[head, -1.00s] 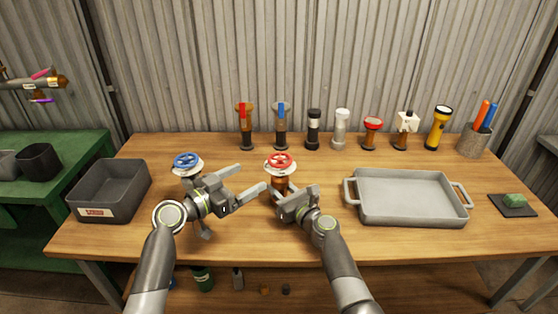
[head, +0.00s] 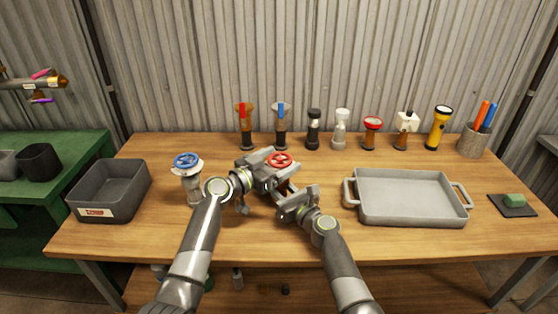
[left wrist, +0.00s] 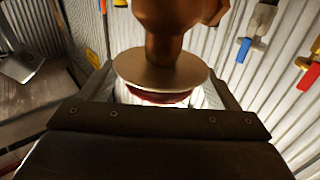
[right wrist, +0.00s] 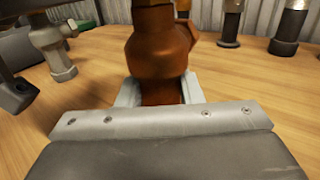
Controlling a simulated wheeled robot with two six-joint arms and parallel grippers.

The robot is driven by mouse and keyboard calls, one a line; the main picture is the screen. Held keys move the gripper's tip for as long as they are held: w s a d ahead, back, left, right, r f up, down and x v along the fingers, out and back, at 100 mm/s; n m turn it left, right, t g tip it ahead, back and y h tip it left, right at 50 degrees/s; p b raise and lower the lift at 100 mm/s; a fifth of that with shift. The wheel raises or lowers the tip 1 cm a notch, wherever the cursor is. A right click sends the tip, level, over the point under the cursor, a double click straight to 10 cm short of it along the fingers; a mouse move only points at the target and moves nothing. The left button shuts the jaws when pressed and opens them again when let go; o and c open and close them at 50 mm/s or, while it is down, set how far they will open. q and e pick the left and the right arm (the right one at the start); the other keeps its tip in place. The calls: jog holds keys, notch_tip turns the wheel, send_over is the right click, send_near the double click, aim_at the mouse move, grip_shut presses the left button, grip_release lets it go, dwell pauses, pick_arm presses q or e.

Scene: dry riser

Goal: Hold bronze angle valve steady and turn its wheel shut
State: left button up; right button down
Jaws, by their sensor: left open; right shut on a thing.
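The bronze angle valve (right wrist: 158,50) stands upright on the table, and its red wheel (head: 280,160) shows on top in the head view. My right gripper (right wrist: 160,92) is shut on the lower bronze body. My left gripper (head: 276,167) is open at wheel height, with its fingers on either side of the red wheel. In the left wrist view, which looks inverted, a pale round plate (left wrist: 160,70) hides most of the wheel. I cannot tell whether the left fingers touch the rim. The left hand hides much of the body in the head view.
A silver valve with a blue wheel (head: 187,160) stands left of my left arm. A dark bin (head: 110,190) is at far left, a grey tray (head: 412,197) at right. Several valves and a yellow flashlight (head: 438,128) line the back. The front strip of table is clear.

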pick_arm(q)
jog(key=shift+w+d, duration=0.15)
jog(key=c, duration=1)
jog(key=shift+o, duration=0.2)
jog(key=shift+f+m+g+h, duration=0.1)
jog(key=shift+m+g+h, duration=0.9)
jog(key=shift+g, duration=0.45)
jog(key=shift+m+g+h, duration=0.8)
jog(key=shift+m+g, duration=0.4)
jog(key=shift+g, duration=0.25)
jog(key=o, duration=1)
jog(key=shift+c, duration=0.2)
